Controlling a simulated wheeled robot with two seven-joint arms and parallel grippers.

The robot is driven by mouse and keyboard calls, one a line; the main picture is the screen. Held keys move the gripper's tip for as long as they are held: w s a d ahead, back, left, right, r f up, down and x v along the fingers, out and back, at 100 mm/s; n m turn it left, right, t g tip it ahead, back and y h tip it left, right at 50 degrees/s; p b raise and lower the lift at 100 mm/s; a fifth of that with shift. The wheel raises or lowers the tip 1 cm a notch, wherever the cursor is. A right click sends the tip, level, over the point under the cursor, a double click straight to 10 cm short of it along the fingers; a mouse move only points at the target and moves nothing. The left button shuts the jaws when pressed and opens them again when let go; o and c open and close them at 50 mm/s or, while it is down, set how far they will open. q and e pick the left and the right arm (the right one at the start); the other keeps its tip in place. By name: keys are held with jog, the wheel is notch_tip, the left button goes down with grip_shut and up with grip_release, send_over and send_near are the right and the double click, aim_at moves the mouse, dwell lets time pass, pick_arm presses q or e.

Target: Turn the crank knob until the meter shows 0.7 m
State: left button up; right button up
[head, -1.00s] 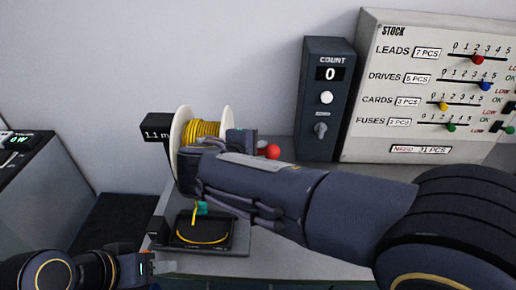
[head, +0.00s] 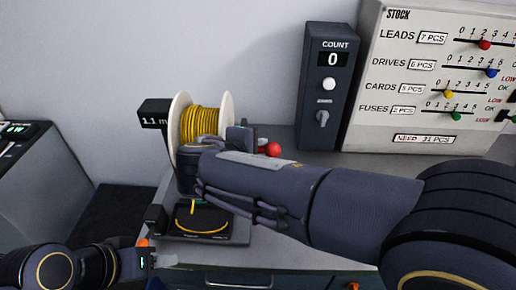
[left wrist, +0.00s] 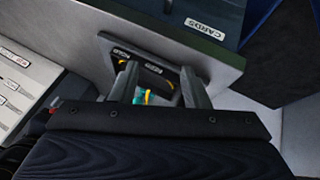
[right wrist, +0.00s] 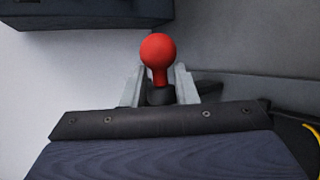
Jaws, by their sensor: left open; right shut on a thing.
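The red crank knob (right wrist: 158,50) stands between the fingers of my right gripper (right wrist: 159,86), which is shut on its stem. In the head view the red knob (head: 272,149) shows just beyond my right arm, beside the spool of yellow wire (head: 203,122). The meter (head: 154,121) left of the spool reads 1.1 m. A yellow wire runs down to a dark tray (head: 222,238) below the spool. My left gripper (head: 165,260) is open near the table's front edge, left of the tray; its fingers (left wrist: 160,88) are apart in the left wrist view.
A dark COUNT box (head: 324,120) showing 0 stands behind the knob. A white STOCK panel (head: 415,138) with sliders stands at the back right. A grey device (head: 38,190) is at the left. My right arm crosses over the bench.

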jog(key=shift+d+f, duration=0.15)
jog(key=shift+d, duration=0.15)
jog(key=shift+w+f+b, duration=0.2)
jog(key=shift+f+b, duration=0.9)
jog(key=shift+f, duration=0.25)
jog(key=shift+w+f+b, duration=0.7)
jog(key=shift+f+b, duration=0.15)
jog(key=shift+f, duration=0.15)
jog(key=shift+w+f, duration=0.1)
jog(key=shift+w+d+f+b, duration=0.1)
jog(key=shift+w+f+b, duration=0.45)
jog(key=shift+w, duration=0.15)
